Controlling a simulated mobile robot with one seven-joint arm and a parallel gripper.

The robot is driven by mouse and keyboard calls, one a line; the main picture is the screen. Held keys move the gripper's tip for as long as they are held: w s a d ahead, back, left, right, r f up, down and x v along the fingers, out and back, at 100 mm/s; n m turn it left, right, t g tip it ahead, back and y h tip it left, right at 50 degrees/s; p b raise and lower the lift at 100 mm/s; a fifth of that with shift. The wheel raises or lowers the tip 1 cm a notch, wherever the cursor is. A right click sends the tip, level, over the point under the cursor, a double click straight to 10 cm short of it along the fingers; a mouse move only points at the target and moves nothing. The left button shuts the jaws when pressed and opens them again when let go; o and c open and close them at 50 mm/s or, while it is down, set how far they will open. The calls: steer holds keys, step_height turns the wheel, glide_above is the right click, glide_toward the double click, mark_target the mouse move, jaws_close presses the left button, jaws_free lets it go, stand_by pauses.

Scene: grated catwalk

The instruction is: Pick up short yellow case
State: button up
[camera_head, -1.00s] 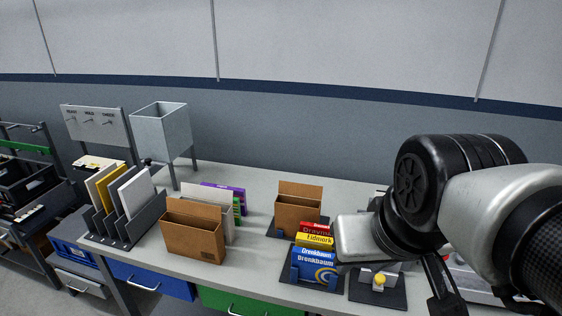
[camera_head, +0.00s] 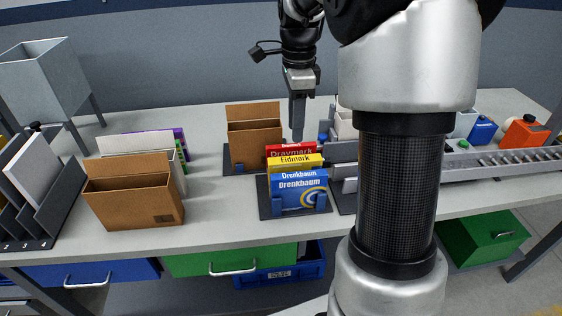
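The short yellow case (camera_head: 292,162), lettered "Eidmark", stands upright in a dark holder (camera_head: 266,203) with blue clips. It is between a red case (camera_head: 291,150) lettered "Draymark" behind it and a blue case (camera_head: 300,192) lettered "Drenkbaum" in front. Mostly its upper part shows; the blue case hides the rest. My gripper (camera_head: 298,132) points down above and slightly behind the cases, its tip near the red case's top edge in the picture. It appears apart from the yellow case. The fingers overlap in this view, so their opening cannot be told.
A brown box (camera_head: 255,132) stands behind the cases, and another brown box (camera_head: 133,202) stands left with pale and purple cases behind it. A dark sorter (camera_head: 62,205) is at far left. A metal rail (camera_head: 505,163) runs right. The bench is bare left of the holder.

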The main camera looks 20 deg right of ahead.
mark_target(295, 160)
step_height(295, 160, down, 10)
steer(key=shift+s+f+b, duration=0.1)
steer(key=shift+b, duration=0.55)
steer(key=shift+d+f+b, duration=0.15)
steer(key=shift+f+b, duration=0.2)
steer(key=shift+f, duration=2.5)
steer(key=shift+c, duration=0.5)
jaws_close()
